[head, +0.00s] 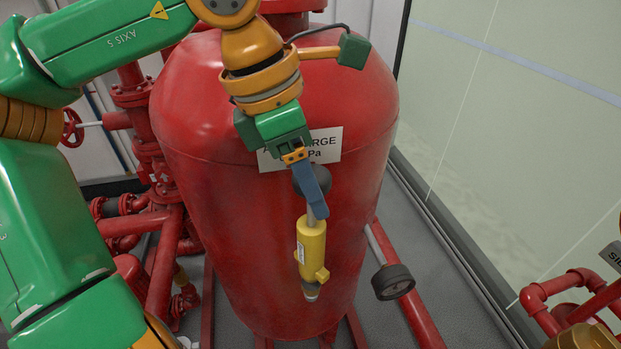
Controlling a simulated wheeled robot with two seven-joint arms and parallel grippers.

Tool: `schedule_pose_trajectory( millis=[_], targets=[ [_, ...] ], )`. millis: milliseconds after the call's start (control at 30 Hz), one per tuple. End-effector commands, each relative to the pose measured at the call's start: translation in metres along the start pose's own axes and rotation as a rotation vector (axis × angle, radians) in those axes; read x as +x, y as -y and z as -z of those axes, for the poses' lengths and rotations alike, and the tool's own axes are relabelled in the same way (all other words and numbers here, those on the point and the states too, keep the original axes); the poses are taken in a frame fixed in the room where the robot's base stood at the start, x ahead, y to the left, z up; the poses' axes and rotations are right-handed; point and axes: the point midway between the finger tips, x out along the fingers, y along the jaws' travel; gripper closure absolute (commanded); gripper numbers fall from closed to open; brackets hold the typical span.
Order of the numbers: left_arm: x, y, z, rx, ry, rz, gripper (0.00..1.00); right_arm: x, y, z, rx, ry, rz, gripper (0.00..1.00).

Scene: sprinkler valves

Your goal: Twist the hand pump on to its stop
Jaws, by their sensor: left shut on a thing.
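The hand pump (311,248) has a yellow body with a grey tip at its lower end. It hangs in front of the big red tank (215,140), a little tilted. My left gripper (318,190) comes down from above and is shut on the upper end of the pump, where a pale rod shows below the blue fingers. A dark round part (314,178) is partly hidden behind the fingers. I cannot tell how the pump joins the tank or where its stop is. My right gripper is not in view.
A black pressure gauge (393,281) on a pale pipe stands right of the pump. A partly covered white sign (326,145) is on the tank. Red pipes and valves (133,130) crowd the left; a glass wall (510,130) is at right.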

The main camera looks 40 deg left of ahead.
Motion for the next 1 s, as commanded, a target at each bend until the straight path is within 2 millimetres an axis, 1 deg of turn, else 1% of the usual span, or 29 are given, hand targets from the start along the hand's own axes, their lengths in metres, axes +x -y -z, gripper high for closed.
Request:
schedule_pose_trajectory(
  millis=[467,1000],
  targets=[
    [0.0,0.0,-0.001,-0.001,0.002,-0.001,1.0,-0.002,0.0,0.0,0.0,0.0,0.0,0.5],
    [0.012,0.0,0.003,0.0,0.002,-0.001,1.0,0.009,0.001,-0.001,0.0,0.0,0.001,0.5]
  ],
)
